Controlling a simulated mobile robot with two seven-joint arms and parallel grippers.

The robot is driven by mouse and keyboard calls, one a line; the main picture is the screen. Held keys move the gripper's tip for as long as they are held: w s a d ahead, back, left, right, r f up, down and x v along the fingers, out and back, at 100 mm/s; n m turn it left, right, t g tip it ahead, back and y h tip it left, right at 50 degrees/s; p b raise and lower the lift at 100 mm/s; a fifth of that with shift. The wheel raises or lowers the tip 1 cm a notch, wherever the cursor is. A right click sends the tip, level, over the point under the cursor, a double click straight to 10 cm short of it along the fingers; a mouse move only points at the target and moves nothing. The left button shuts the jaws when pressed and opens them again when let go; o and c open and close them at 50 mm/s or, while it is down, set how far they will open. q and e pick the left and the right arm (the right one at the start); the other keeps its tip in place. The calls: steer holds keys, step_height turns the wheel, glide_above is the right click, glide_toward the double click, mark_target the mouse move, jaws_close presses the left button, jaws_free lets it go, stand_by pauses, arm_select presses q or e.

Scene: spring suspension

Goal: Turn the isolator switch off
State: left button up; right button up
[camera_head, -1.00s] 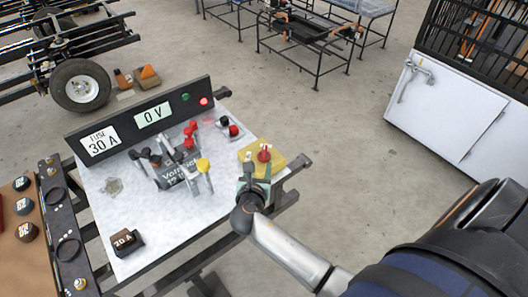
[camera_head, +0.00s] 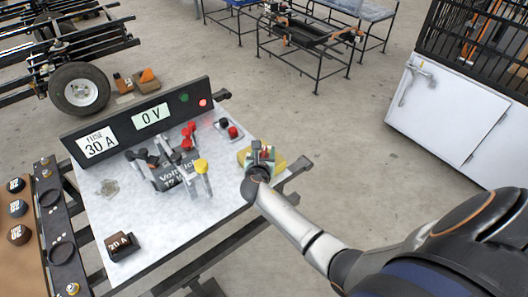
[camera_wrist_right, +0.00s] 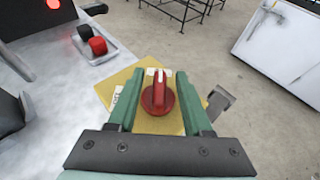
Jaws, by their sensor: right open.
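The isolator switch is a red rotary knob on a yellow plate. In the right wrist view the red knob (camera_wrist_right: 158,95) sits between my open green fingers, its raised handle with a white mark pointing away from the camera. The yellow plate (camera_wrist_right: 115,84) shows around it. My right gripper (camera_wrist_right: 160,88) is open, with a finger on each side of the knob; I cannot tell whether they touch it. In the head view my right gripper (camera_head: 260,156) hides most of the knob, and the yellow plate (camera_head: 279,160) shows beside it. My left gripper is not in view.
A black panel (camera_head: 140,118) reads 0 V and FUSE 30 A, with a lit red lamp (camera_head: 203,103). Red and black terminals (camera_head: 228,128) stand near the switch. A battery (camera_head: 175,176) with clamps and a 20 A block (camera_head: 122,245) are on the bench.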

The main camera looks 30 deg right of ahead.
steer(key=c, duration=0.6)
jaws_close()
